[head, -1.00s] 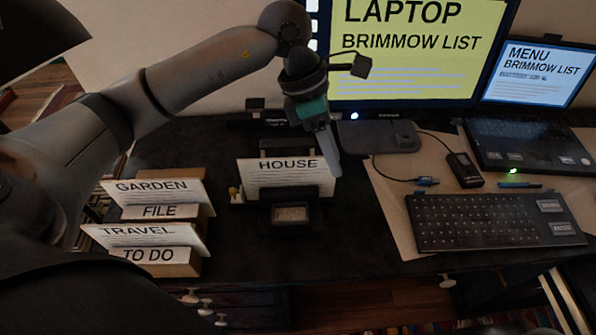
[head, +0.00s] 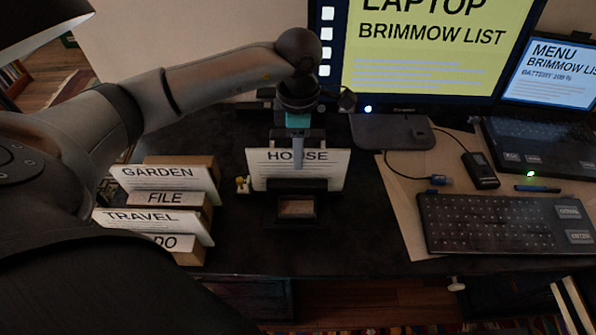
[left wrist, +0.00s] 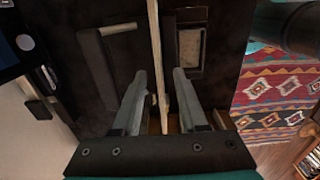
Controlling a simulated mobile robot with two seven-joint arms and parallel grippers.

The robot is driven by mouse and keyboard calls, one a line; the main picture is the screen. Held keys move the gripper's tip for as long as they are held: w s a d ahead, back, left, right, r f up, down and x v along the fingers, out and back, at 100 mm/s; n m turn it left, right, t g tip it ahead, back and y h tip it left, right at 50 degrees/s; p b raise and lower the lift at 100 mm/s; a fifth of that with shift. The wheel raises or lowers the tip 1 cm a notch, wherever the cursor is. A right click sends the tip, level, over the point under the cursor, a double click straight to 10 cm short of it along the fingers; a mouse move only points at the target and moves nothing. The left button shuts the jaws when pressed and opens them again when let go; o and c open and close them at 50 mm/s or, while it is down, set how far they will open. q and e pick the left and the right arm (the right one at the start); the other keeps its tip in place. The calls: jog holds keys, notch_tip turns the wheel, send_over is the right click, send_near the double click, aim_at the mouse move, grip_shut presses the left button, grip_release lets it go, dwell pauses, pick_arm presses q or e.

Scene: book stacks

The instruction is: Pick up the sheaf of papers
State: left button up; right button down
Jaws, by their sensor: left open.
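The sheaf of papers (head: 325,170), white and marked HOUSE, stands upright in a dark holder (head: 297,186) on the desk. In the left wrist view the sheaf (left wrist: 155,45) shows edge-on as a thin pale strip. My left gripper (head: 297,160) is over the top edge of the sheaf, pointing down. In the left wrist view its two fingers (left wrist: 160,76) are open, one on each side of the strip, with gaps on both sides. A finger covers part of the HOUSE lettering in the head view. My right gripper is not in view.
A rack (head: 200,215) of papers marked GARDEN, FILE and TRAVEL stands to the left. A monitor (head: 425,60) and grey dock (head: 392,132) are behind and right. A keyboard (head: 500,222) and laptop (head: 545,145) are at right. The dark desk front is clear.

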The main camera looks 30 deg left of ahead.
aim_at(298, 172)
pick_arm(q)
jog(key=shift+f+b, duration=0.4)
jog(key=shift+f, duration=2.25)
jog(key=shift+f, duration=0.2)
jog(key=shift+c, duration=0.3)
grip_shut()
